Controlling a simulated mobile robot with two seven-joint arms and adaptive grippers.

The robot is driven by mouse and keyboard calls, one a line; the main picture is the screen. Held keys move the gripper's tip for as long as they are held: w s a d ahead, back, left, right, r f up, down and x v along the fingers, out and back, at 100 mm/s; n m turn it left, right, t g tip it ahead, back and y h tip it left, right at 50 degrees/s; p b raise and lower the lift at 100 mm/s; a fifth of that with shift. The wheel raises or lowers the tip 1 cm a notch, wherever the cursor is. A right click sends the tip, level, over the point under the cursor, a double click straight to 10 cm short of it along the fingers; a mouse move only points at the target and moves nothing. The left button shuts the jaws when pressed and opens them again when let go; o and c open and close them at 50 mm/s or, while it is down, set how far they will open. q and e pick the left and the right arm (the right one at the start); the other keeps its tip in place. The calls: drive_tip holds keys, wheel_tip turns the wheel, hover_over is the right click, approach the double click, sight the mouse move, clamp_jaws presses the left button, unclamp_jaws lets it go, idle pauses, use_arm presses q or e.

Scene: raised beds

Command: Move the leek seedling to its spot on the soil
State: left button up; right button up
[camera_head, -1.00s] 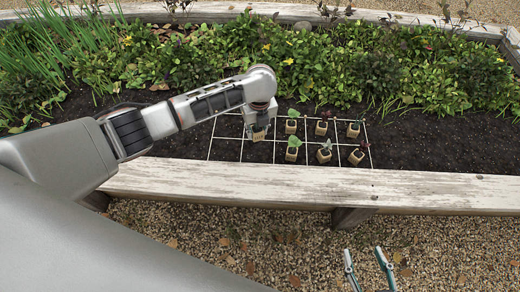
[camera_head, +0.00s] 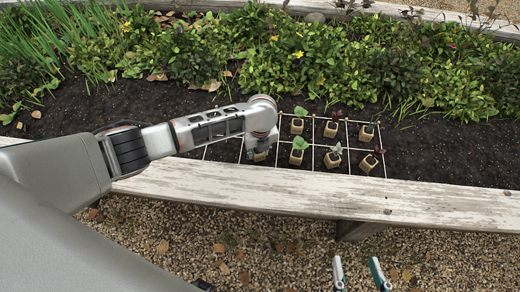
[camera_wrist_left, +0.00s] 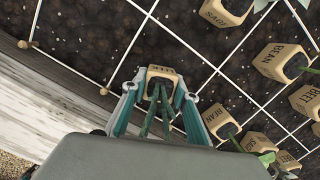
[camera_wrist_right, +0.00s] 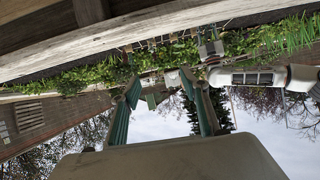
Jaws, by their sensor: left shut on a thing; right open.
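The leek seedling is a tan block with dark label letters (camera_wrist_left: 160,75) and green leaves (camera_wrist_left: 150,122) in the left wrist view. My left gripper (camera_wrist_left: 155,92) is shut on the block, one teal finger on each side. In the head view the block (camera_head: 260,155) shows below my left gripper (camera_head: 261,147), over the front row of the string grid, left of a green-leaved seedling. I cannot tell whether it touches the soil (camera_head: 430,150). My right gripper (camera_head: 357,266) is open and empty over the gravel; its spread fingers show in the right wrist view (camera_wrist_right: 160,92).
Several seedling blocks stand in grid cells to the right, including a bean block (camera_wrist_left: 279,62) and a sage block (camera_wrist_left: 225,12). White strings (camera_wrist_left: 215,72) divide the soil. A weathered plank (camera_head: 300,192) edges the bed in front; dense plants (camera_head: 330,60) grow behind.

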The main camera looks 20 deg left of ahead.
use_arm(q)
drive_tip(key=shift+r, duration=0.2)
drive_tip(key=shift+f, duration=0.15)
drive_tip(key=o, duration=1.2)
